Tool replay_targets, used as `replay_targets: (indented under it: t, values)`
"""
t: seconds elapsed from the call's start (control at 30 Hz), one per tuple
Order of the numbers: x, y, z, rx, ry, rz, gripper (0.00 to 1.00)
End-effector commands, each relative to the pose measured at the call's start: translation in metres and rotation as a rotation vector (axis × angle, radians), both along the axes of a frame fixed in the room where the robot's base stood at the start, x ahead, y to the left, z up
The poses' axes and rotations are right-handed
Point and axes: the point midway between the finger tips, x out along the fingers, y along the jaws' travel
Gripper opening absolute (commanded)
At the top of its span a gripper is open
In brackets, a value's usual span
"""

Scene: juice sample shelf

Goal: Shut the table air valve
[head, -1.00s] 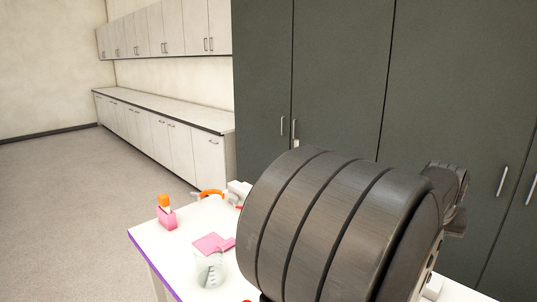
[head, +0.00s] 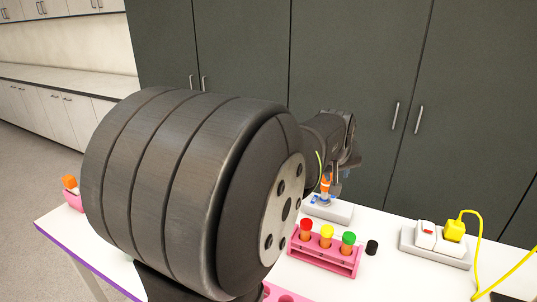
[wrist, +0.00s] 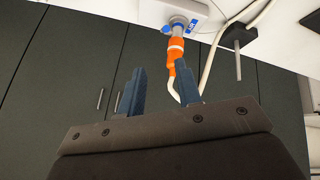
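The table air valve appears to be the fitting on a light grey block (head: 333,211) at the back of the white table. It has blue parts (head: 320,199) and an orange connector (head: 325,184). In the wrist view, the orange connector (wrist: 175,50) has a white band and a pale hose, and a small blue part (wrist: 193,24) sits beside a round grey fitting (wrist: 178,21). My gripper (wrist: 159,66) is open and empty. Its right blue fingertip is close to the connector in the picture; I cannot tell if they touch. My arm hides part of the table.
A pink rack (head: 325,258) with red, yellow and green capped tubes stands in front of the block. A black cap (head: 371,247) is beside it. A power strip (head: 436,249) with a yellow plug (head: 454,230) and cord lies at right. Dark cabinets (head: 370,70) stand behind.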

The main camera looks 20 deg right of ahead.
Motion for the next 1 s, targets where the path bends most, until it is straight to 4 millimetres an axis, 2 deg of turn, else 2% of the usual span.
replay_targets:
  t: [0.13, 0.4, 0.6, 0.77, 1.0]
  values:
    - [0.000, -0.002, 0.003, 0.050, -0.021, -0.065, 0.32]
    - [-0.002, -0.007, 0.019, 0.327, -0.114, -0.431, 0.32]
    - [-0.002, -0.007, 0.023, 0.426, -0.137, -0.566, 0.32]
    - [0.003, -0.010, 0.009, 0.432, -0.138, -0.572, 0.32]
    - [0.021, -0.020, -0.037, 0.432, -0.135, -0.571, 0.32]
